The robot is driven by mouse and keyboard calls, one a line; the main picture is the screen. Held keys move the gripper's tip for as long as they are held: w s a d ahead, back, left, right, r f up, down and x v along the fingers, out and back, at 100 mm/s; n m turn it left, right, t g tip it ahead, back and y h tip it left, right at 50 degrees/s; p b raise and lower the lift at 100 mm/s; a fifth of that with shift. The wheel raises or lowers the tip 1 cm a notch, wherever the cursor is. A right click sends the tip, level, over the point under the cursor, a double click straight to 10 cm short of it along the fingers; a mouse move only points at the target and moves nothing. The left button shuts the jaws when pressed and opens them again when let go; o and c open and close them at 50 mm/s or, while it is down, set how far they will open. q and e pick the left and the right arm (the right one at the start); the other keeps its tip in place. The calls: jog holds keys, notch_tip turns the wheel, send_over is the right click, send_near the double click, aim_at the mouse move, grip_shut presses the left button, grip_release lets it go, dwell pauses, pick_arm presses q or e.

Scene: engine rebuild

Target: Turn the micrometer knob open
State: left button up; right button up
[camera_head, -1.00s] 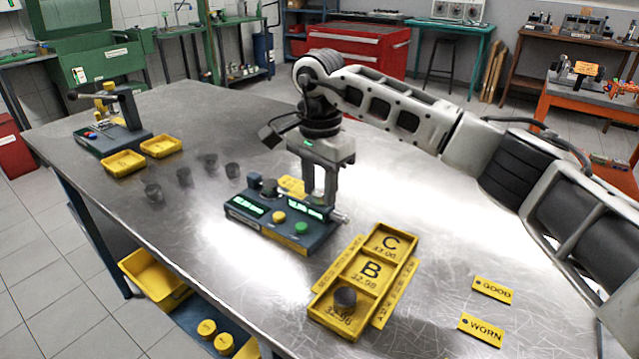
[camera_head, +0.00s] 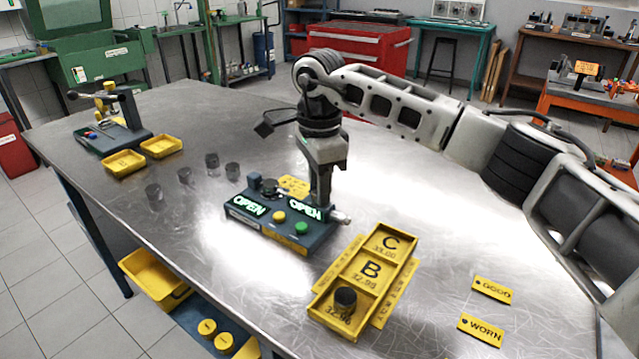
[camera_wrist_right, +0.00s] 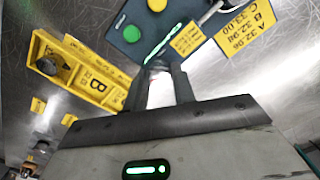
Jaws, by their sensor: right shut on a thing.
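The micrometer unit (camera_head: 262,229) is a dark blue box on the metal table, with a yellow and a green button. Its two lit displays (camera_head: 249,205) both read OPEN. The silvery micrometer knob (camera_head: 342,217) sticks out at its right end. My right gripper (camera_head: 324,204) reaches down at that end, its fingers seen nearly edge-on. In the right wrist view my right gripper (camera_wrist_right: 160,72) is shut on the knob, which is mostly hidden between the fingertips. My left gripper is not in view.
A yellow tray (camera_head: 392,258) marked C and B stands in front, with a dark cylinder (camera_head: 345,298) in its nearest compartment. Several dark cylinders (camera_head: 185,177) stand left of the unit. GOOD (camera_head: 492,290) and WORN (camera_head: 481,330) labels lie at the right. Bare table lies between.

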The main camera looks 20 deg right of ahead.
jog(key=m, duration=0.5)
jog(key=shift+m, duration=0.3)
jog(key=m, duration=0.9)
jog(key=shift+w, duration=0.1)
jog(key=m, duration=0.4)
jog(key=shift+r, duration=0.1)
jog(key=shift+m, duration=0.3)
jog(key=o, duration=1)
notch_tip(320, 180, up, 16)
